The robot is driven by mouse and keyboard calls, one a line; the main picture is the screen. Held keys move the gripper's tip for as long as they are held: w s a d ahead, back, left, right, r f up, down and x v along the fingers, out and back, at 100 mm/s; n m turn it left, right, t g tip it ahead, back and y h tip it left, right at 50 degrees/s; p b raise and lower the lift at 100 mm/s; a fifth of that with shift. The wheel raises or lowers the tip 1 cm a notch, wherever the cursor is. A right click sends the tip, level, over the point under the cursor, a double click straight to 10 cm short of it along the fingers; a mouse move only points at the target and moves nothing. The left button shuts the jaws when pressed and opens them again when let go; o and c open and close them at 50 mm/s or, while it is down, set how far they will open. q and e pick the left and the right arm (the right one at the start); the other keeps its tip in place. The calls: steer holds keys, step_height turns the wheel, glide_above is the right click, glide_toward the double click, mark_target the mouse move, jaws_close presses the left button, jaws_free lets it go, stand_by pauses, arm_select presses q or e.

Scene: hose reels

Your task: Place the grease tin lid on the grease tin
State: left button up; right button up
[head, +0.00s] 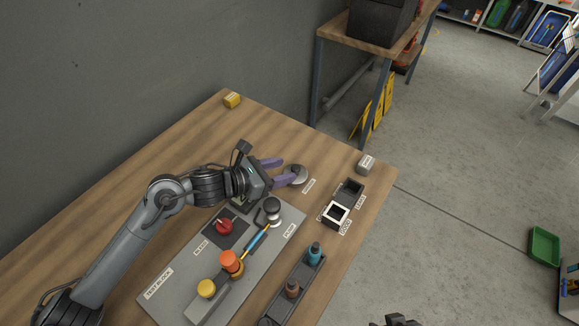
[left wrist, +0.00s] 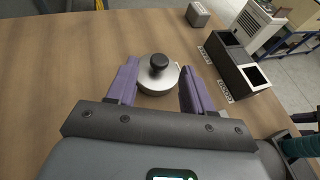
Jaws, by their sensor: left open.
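A low round silver piece with a black knob, seemingly the grease tin lid (left wrist: 159,73), is on the wooden table. It also shows in the head view (head: 299,175), partly behind a finger. I cannot tell whether a tin is under it. My left gripper (head: 278,172) is open, its purple fingers on either side of the silver piece. In the left wrist view the gripper (left wrist: 155,90) shows a gap at both sides of the piece.
A grey panel (head: 183,277) carries a red knob (head: 225,226), orange and yellow buttons and a dark-topped round fitting (head: 272,206). A two-part box (head: 336,213), a small grey block (head: 366,163) and a bottle rack (head: 278,306) stand to the right. The back-left table is mostly clear.

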arm_select(q)
steer(key=v, duration=0.8)
steer(key=shift+s+a+p, duration=0.1)
steer(key=shift+p, duration=0.2)
